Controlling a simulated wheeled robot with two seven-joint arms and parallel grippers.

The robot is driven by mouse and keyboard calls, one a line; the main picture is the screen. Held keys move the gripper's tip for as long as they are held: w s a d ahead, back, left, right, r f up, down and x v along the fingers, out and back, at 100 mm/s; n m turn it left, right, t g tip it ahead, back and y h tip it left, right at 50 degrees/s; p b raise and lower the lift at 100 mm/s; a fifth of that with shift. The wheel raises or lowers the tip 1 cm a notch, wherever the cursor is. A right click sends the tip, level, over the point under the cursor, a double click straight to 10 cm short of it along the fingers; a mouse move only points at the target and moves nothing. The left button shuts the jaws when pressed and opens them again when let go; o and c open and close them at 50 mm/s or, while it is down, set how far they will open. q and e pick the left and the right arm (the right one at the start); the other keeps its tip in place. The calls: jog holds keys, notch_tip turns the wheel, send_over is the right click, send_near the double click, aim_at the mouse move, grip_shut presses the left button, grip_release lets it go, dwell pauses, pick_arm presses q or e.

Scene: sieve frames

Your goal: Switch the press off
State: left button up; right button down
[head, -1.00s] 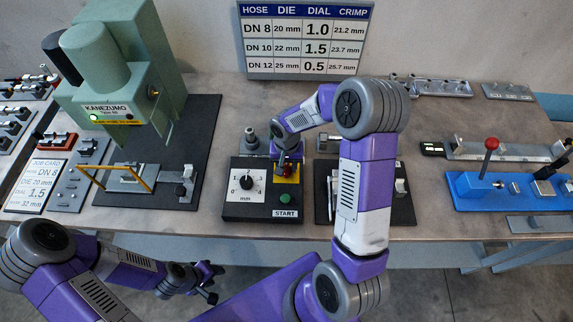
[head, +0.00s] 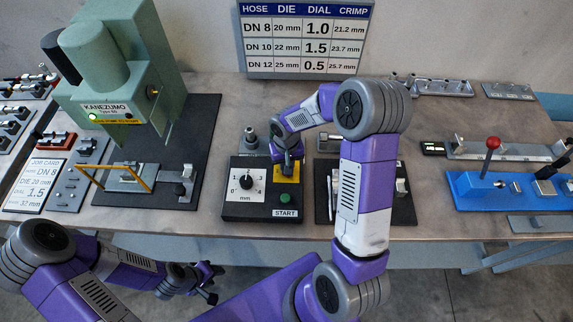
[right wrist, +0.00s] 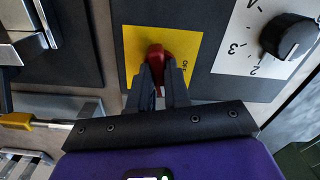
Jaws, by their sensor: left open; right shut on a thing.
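The green press (head: 97,62) stands at the left with a small green light (head: 92,116) lit on its front. Its control box (head: 232,208) has a dial (head: 246,181), a green START button (head: 285,197) and a yellow plate (head: 291,179). In the right wrist view a red switch knob (right wrist: 157,52) sits on the yellow plate (right wrist: 187,40), which has OFF lettering beside it. My right gripper (right wrist: 159,74) is shut on the red knob; in the head view it (head: 287,160) covers the knob. My left gripper (head: 210,282) is open and empty, in front of the bench.
A die fixture (head: 130,180) with a yellow handle lies before the press. A blue base (head: 510,203) with a red-knobbed lever (head: 492,143) stands at right. A chart (head: 305,70) hangs behind. A dark fixture (head: 402,210) is close right of the box.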

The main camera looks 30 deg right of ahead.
jog(key=n, duration=0.3)
jog(key=shift+n, duration=0.4)
jog(key=n, duration=0.3)
jog(key=shift+n, duration=0.3)
jog(key=n, duration=0.3)
jog(key=shift+r+n, duration=0.1)
jog(key=shift+n, duration=0.2)
jog(key=shift+n+p, duration=0.55)
jog(key=shift+n, duration=1.35)
jog(key=c, duration=1.1)
grip_release()
notch_tip(320, 180, up, 8)
jog(key=shift+f, duration=0.25)
